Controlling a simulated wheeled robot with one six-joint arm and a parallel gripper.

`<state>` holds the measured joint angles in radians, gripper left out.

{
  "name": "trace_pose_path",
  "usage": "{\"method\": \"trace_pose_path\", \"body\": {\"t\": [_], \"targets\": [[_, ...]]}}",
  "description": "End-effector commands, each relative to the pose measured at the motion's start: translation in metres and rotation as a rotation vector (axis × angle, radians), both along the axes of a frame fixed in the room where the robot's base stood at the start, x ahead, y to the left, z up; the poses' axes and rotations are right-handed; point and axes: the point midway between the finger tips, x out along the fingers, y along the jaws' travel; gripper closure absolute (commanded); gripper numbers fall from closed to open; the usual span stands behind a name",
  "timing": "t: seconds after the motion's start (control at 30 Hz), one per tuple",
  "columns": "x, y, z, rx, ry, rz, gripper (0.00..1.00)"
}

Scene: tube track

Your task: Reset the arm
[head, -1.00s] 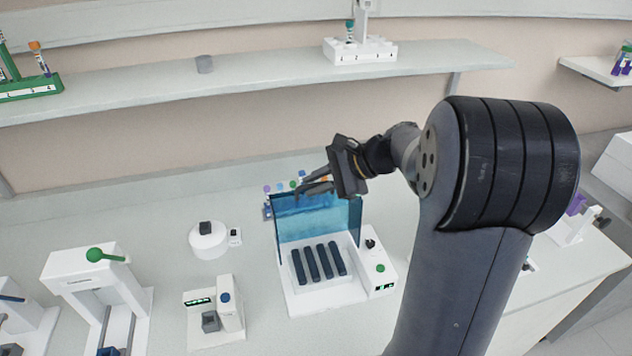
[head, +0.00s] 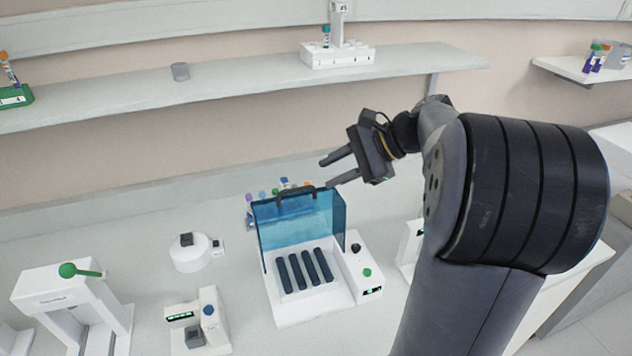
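My gripper (head: 325,173) is in the air above and slightly right of the machine with the blue transparent lid. Its two dark fingers point left and stand apart, with nothing between them. The white machine (head: 340,294) stands on the bench with its blue lid (head: 270,228) raised, showing several dark bars in its bed. The right part of the lid's top edge is close below my fingers in the picture; I see no clear contact.
Several coloured-cap tubes (head: 262,194) stand behind the lid. A round white device (head: 190,255), a small device with a blue knob (head: 207,325) and a white frame with a green knob (head: 75,290) are to the left. A shelf (head: 240,83) runs along the wall.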

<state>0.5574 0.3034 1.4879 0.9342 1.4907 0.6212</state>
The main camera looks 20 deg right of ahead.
Motion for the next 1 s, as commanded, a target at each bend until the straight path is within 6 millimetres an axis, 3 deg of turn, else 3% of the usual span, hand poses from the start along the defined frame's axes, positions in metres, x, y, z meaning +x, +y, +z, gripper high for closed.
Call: {"method": "trace_pose_path", "body": {"t": [0.2, 0.57, 1.0], "targets": [[-0.005, -0.009, 0.008, 0.0, 0.001, -0.001, 0.69], [-0.004, -0.007, 0.006, 0.001, 0.001, 0.001, 0.69], [0.023, 0.045, -0.035, 0.002, 0.004, 0.005, 0.69]]}}
